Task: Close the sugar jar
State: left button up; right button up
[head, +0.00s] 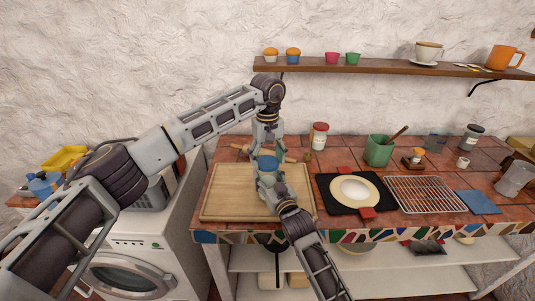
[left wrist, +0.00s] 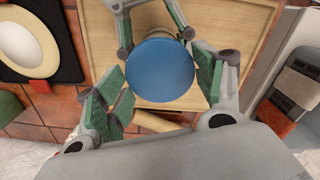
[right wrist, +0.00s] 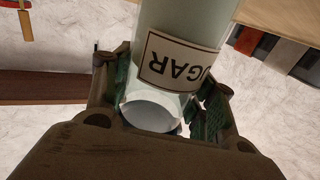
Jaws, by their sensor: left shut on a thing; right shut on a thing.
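The sugar jar (head: 266,179) is upright above the cutting board, and its label (right wrist: 178,62) shows upside down in the right wrist view. My right gripper (right wrist: 162,92) is shut around the jar's body, with a finger on each side. The round blue lid (head: 268,162) is at the top of the jar in the head view, and its flat top (left wrist: 160,70) fills the middle of the left wrist view. My left gripper (head: 268,146) comes from above and is shut on the lid. The lid hides the jar's mouth, so I cannot tell whether it is fully seated.
The wooden cutting board (head: 225,208) lies below both grippers, with a rolling pin (head: 245,149) behind. A red-lidded jar (head: 320,136), a green pot (head: 379,150), a plate (head: 354,191) on a black mat and a wire rack (head: 426,195) stand to the right.

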aim_at(267, 162)
pick_arm(q)
jog(key=shift+f, duration=0.1)
dwell(0.6)
jog(key=shift+f, duration=0.8)
jog(key=shift+f, duration=0.85)
dwell(0.8)
jog(key=shift+f, duration=0.1)
jog(key=shift+c, duration=0.9)
jog(key=shift+r, duration=0.5)
jog(key=shift+r, duration=0.1)
jog(key=shift+s+f, duration=0.1)
jog(key=shift+f, duration=0.85)
jog(key=shift+c, duration=0.6)
dwell(1.3)
jog(key=shift+r, duration=0.15)
